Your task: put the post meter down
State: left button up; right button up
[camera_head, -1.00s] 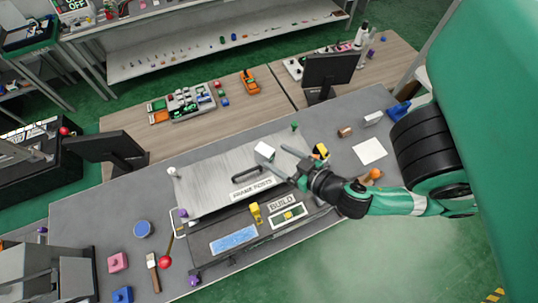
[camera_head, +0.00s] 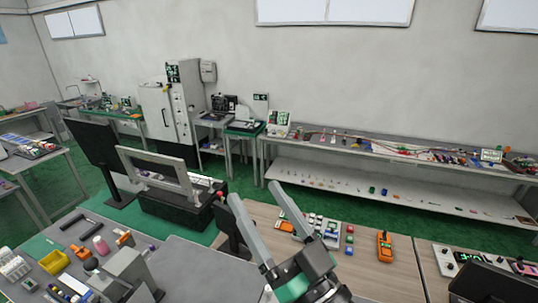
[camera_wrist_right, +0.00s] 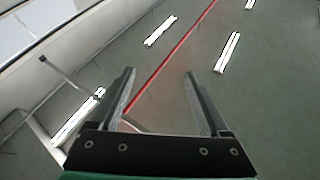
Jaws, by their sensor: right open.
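In the right wrist view the open gripper (camera_wrist_right: 160,75) is empty too, and that camera looks at the ceiling lights. I cannot pick out the post meter in either current view. My left gripper is not in view.
The grey table (camera_head: 195,268) fills the lower left, partly bare. The wooden desk (camera_head: 355,268) holds an orange device (camera_head: 384,246) and a panel of small blocks. A long bench (camera_head: 345,148) runs along the wall.

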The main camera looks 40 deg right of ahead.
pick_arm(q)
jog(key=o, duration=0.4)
pick_arm(e)
jog(key=s+a+r+n+t+y, duration=0.1)
jog(key=s+r+n+t+y, duration=0.1)
jog(key=r, duration=0.6)
jog(key=s+a+r+n+t+y, duration=0.2)
jog(key=r, duration=0.7)
jog(key=shift+s+a+n+y, duration=0.2)
jog(key=shift+s+n+y, duration=0.1)
jog(key=shift+s+y, duration=0.1)
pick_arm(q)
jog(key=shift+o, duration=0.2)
